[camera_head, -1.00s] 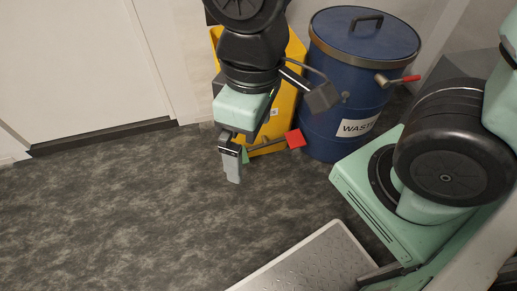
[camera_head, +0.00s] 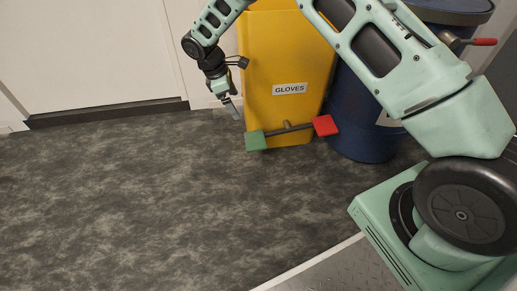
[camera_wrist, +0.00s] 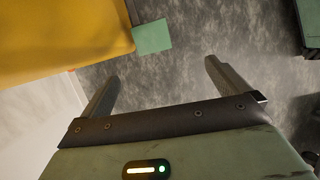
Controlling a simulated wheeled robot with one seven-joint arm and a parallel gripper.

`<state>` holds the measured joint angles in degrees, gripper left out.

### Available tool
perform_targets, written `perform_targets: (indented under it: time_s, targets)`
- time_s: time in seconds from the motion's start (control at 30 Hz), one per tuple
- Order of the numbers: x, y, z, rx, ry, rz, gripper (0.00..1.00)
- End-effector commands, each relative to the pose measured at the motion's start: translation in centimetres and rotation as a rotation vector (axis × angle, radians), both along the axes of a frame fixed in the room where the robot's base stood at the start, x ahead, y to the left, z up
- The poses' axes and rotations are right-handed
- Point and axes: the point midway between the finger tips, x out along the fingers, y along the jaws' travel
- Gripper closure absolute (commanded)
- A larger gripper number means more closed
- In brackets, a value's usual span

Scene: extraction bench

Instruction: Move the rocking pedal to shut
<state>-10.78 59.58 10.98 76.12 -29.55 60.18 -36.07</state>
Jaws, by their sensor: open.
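The rocking pedal (camera_head: 288,128) is a dark bar with a green pad (camera_head: 255,140) at its left end and a red pad (camera_head: 325,125) at its right end. It sits low on the front of the yellow bin labelled GLOVES (camera_head: 289,60). The green pad appears lower in the picture than the red; the true tilt is hard to judge. My gripper (camera_head: 236,112) points down, up and left of the green pad and apart from it. In the wrist view, the open, empty fingers (camera_wrist: 162,72) have the green pad (camera_wrist: 153,37) beyond them. The red pad is outside that view.
A blue waste drum (camera_head: 360,115) with a red-ended lever (camera_head: 484,41) stands right of the yellow bin. A white wall with a dark baseboard (camera_head: 105,112) lies behind on the left. The grey floor (camera_head: 130,200) in front is clear.

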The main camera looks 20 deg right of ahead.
Motion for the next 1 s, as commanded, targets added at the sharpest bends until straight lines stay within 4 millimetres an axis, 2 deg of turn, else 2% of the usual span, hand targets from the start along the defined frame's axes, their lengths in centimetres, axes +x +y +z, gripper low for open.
perform_targets:
  time_s: [0.03,0.1,0.37,1.0]
  targets:
    - [0.8,-0.9,-2.7,-0.017,0.007,0.011,0.00]
    - [1.4,-1.7,-4.1,-0.034,0.014,0.025,0.00]
    - [1.8,-3.0,-6.3,-0.051,0.021,0.038,0.00]
    - [0.3,-7.6,-18.3,-0.050,0.022,0.036,0.00]
